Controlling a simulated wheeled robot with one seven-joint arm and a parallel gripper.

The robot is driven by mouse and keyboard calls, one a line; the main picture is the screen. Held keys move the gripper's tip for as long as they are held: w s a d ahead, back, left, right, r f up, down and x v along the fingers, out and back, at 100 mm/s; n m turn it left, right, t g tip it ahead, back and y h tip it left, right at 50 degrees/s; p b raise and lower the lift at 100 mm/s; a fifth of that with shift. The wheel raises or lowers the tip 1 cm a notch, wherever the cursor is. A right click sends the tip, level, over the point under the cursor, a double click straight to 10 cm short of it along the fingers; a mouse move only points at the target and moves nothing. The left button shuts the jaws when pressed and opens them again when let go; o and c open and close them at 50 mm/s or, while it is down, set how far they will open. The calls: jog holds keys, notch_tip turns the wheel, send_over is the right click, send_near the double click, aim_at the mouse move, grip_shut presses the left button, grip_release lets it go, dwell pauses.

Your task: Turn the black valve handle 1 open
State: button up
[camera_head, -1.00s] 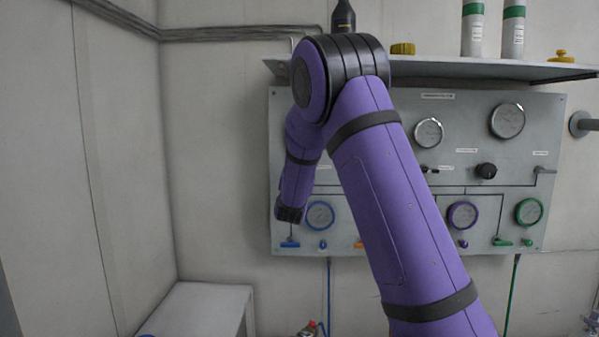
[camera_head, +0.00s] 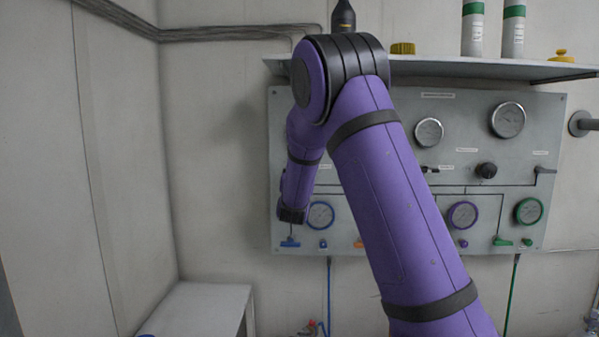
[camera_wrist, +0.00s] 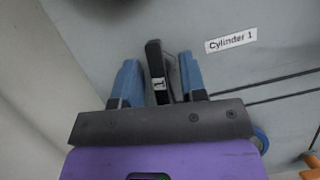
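The black valve handle 1 (camera_wrist: 156,68) is a narrow upright lever with a white "1" label, seen in the wrist view left of the "Cylinder 1" label (camera_wrist: 231,41). My gripper (camera_wrist: 161,78) has its two blue fingers apart, one on each side of the handle. Narrow gaps seem to show between the handle and both fingers; contact deeper in cannot be told. The handle's lower end is hidden by my gripper. In the head view my arm hides the handle and the fingers.
The grey panel (camera_head: 400,182) carries gauges, a black knob (camera_head: 486,170) and small colored valves, including a blue one (camera_head: 290,243) and a green one (camera_head: 503,242). A shelf (camera_head: 460,68) juts out above. A white bench (camera_head: 200,308) stands lower left.

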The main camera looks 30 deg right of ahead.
jog(key=shift+s+a, duration=0.1)
jog(key=v, duration=1)
jog(key=shift+s+f, duration=0.2)
